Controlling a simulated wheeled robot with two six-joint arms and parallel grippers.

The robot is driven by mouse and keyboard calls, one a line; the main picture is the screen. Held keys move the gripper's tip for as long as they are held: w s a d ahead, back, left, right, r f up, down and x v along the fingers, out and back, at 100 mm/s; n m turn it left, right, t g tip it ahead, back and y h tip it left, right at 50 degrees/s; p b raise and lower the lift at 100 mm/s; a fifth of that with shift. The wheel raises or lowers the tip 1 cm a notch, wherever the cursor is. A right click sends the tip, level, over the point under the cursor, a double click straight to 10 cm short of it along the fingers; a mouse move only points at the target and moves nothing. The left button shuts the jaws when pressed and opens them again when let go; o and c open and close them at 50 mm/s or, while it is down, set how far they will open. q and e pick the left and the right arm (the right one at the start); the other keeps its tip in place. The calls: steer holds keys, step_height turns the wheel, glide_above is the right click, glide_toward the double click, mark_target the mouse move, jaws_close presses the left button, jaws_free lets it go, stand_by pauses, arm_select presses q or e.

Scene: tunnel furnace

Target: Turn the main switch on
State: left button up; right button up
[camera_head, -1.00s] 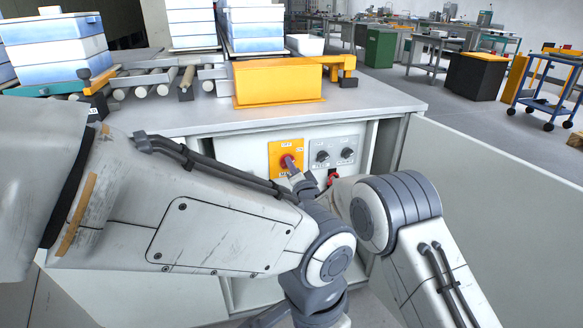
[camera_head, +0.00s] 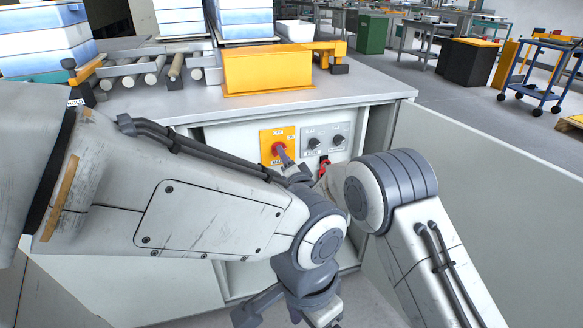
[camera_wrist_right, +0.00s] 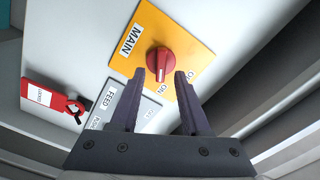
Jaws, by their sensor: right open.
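The main switch is a red knob (camera_head: 279,148) on a yellow plate (camera_head: 266,146) on the cabinet front. In the right wrist view the knob (camera_wrist_right: 166,62) has a white mark pointing roughly toward the ON label. My right gripper (camera_wrist_right: 160,74) is open, its two fingertips on either side of the knob's near end; I cannot tell if they touch it. In the head view the right gripper (camera_head: 285,158) is partly hidden at the knob. My left gripper (camera_head: 258,306) hangs low at the bottom, partly cut off, its jaws unclear.
Beside the switch is a grey panel with two black knobs (camera_head: 325,141). A red lock tag (camera_wrist_right: 50,100) hangs close by. A yellow box (camera_head: 268,70) and rollers are on top of the cabinet. An open door (camera_head: 480,190) stands at the right.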

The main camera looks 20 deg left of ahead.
steer(key=p+v, duration=0.1)
steer(key=v, duration=0.7)
steer(key=shift+s+d, duration=0.15)
steer(key=shift+d, duration=0.05)
